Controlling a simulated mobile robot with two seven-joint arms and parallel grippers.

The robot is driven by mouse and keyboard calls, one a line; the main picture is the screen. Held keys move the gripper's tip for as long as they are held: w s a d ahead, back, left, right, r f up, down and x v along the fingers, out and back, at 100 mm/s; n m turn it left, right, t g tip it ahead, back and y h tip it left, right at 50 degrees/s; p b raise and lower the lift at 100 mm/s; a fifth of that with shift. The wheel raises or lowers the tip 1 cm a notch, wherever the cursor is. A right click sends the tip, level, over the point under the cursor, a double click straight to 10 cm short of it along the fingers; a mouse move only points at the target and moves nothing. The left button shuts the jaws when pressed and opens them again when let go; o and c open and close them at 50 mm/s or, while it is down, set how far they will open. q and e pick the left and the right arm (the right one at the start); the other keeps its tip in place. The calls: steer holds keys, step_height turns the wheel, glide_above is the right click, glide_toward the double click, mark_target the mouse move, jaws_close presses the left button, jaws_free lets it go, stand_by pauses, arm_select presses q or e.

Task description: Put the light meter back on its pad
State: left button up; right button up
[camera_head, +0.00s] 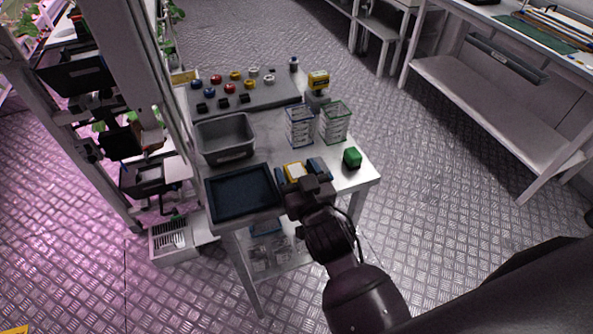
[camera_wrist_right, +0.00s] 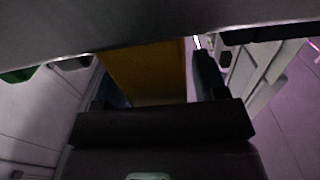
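The light meter, as I take it, is a yellow body with a pale face (camera_head: 295,171) at the front of the small table. My right gripper (camera_head: 301,171) is over it, with a finger on each side of the yellow body. In the right wrist view the yellow body (camera_wrist_right: 150,75) fills most of the space between the fingers (camera_wrist_right: 160,85). Whether both fingers press on it cannot be told. Its underside is hidden, so I cannot tell if it rests on the table. I cannot make out its pad for certain. My left gripper is not in view.
A dark blue tray (camera_head: 212,205) is left of my gripper, with a grey bin (camera_head: 225,157) behind. Two clear baskets (camera_head: 300,127) (camera_head: 334,122), a yellow-topped device (camera_head: 318,80) and a grey board (camera_head: 262,101) of coloured knobs stand farther back.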

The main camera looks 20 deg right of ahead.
steer(key=shift+r, duration=0.15)
steer(key=shift+s, duration=0.15)
steer(key=s, duration=1.1)
steer(key=shift+s+d, duration=0.2)
steer(key=shift+s, duration=0.15)
